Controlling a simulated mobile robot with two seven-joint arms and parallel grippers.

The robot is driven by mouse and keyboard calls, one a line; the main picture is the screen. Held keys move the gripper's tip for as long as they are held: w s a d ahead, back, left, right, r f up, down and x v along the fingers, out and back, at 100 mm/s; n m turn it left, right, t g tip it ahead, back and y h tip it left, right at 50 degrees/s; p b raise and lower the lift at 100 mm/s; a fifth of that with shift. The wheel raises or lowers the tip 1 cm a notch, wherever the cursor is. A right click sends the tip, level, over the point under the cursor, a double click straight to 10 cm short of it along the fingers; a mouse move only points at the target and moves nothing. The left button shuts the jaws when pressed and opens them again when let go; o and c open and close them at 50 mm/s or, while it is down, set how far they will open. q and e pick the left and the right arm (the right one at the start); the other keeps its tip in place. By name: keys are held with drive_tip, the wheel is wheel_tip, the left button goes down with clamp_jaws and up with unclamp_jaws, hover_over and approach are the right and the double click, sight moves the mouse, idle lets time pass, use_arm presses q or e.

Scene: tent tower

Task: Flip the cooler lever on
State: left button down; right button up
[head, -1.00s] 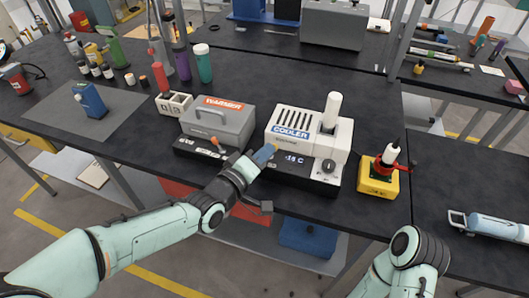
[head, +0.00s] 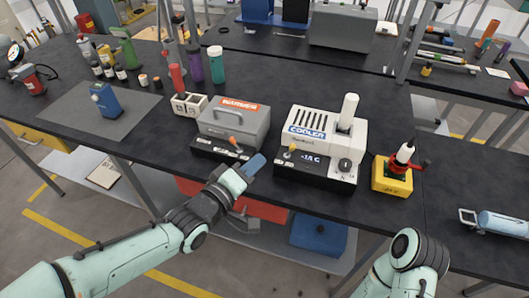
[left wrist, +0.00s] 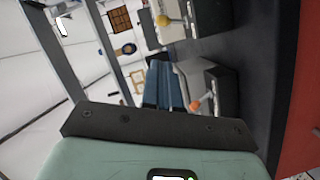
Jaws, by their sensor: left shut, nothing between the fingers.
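The white cooler (head: 328,124) stands on the black table, with a dark front panel and a lit display reading about -15 C. Its small lever with a yellow knob (head: 292,148) is at the left of that panel. The yellow knob also shows at the top of the left wrist view (left wrist: 162,20). My left gripper (head: 258,162) is shut and empty, left of the cooler lever and apart from it. Its blue fingers (left wrist: 165,85) show in the left wrist view. My right gripper is not in view; only part of that arm shows.
The grey warmer (head: 233,122) stands left of the cooler, with an orange lever (head: 234,140) close to my left gripper. A yellow base with a red-handled device (head: 392,178) stands right of the cooler. A white tube (head: 348,110) stands in the cooler.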

use_arm(q)
drive_tip(key=v, duration=0.4)
drive_tip(key=shift+s+a+p, duration=0.1)
drive_tip(key=shift+a+p, duration=0.05)
drive_tip(key=shift+p, duration=0.25)
